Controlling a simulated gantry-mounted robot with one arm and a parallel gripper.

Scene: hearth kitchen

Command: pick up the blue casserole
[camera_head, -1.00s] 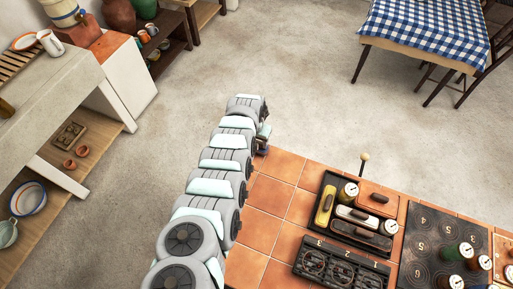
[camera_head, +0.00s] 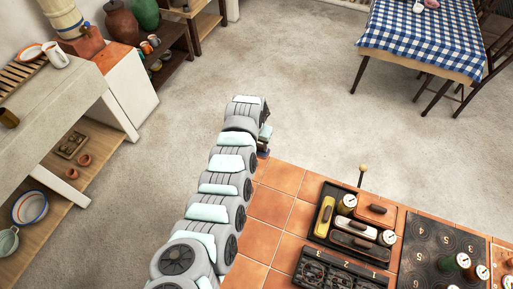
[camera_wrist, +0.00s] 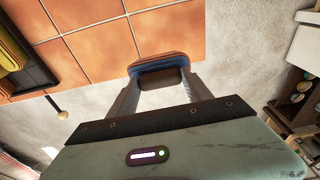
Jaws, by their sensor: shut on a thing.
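The blue casserole (camera_wrist: 160,62) shows in the wrist view as a small dark blue piece with an orange-brown edge and a dark brown handle. My gripper (camera_wrist: 163,82) is shut on this handle, one finger at each side. In the head view the casserole is a small blue patch (camera_head: 263,154) under the end of my arm, at the left far corner of the tiled counter (camera_head: 268,207). My wrist hides most of it there. I cannot tell whether it touches the tiles.
A black tray (camera_head: 318,232) on the counter holds yellow, white, dark and orange-red lidded dishes and dials. A burner unit (camera_head: 335,272) and a numbered dark plate (camera_head: 425,245) lie nearby. A knobbed rod (camera_head: 363,169) stands at the counter's far edge.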

